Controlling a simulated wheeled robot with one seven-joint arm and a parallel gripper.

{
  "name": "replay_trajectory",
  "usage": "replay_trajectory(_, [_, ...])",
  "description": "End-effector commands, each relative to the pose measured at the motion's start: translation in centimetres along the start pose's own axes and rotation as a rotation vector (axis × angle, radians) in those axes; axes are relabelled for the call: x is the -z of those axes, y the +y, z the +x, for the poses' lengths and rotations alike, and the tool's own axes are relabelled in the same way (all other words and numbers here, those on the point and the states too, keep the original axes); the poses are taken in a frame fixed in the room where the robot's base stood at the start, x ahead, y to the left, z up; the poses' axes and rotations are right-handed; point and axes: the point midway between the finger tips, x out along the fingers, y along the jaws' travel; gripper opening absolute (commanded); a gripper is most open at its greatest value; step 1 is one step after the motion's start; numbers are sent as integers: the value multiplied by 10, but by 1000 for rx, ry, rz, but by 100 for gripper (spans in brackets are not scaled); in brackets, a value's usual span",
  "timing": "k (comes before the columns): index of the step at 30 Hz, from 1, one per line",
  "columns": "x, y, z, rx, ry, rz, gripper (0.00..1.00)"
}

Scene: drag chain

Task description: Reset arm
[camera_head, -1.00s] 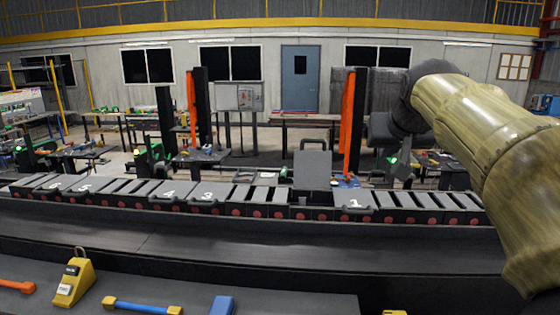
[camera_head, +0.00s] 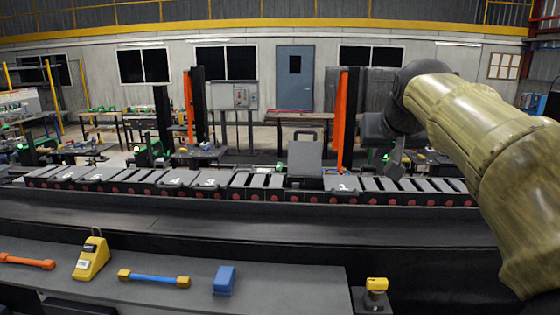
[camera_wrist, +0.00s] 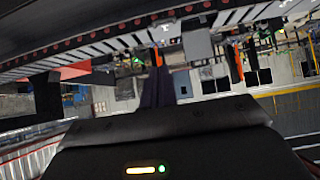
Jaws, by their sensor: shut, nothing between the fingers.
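My arm reaches in from the right in the head view. My gripper (camera_head: 395,168) hangs dark above the right part of the drag chain (camera_head: 240,196); its fingertips are small and hard to make out. In the wrist view my gripper (camera_wrist: 165,82) shows as dark fingers close together, with nothing held. The chain runs across the picture, with dark slats, red round marks and numbered covers. One cover (camera_head: 305,160) stands upright left of my gripper. The chain also shows tilted along the top of the wrist view (camera_wrist: 110,42).
A front bench (camera_head: 310,285) bears a yellow block (camera_head: 92,258), a blue bar with yellow ends (camera_head: 153,278) and a blue block (camera_head: 224,281). A yellow-topped item (camera_head: 376,285) stands right of it. Orange and black posts (camera_head: 345,120) rise behind the chain.

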Motion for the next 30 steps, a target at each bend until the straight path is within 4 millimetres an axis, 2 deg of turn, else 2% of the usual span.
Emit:
replay_trajectory(11, [-45,-10,38,15,-84,-10,0])
replay_trajectory(17, [-85,-16,64,23,-153,-16,0])
replay_trajectory(20, [-115,-19,80,27,-200,-20,0])
replay_trajectory(23, [-158,-21,98,28,-266,-23,0])
replay_trajectory(27, [-229,-24,116,32,-367,-30,0])
replay_trajectory(30, [-279,-27,122,36,-435,-38,0])
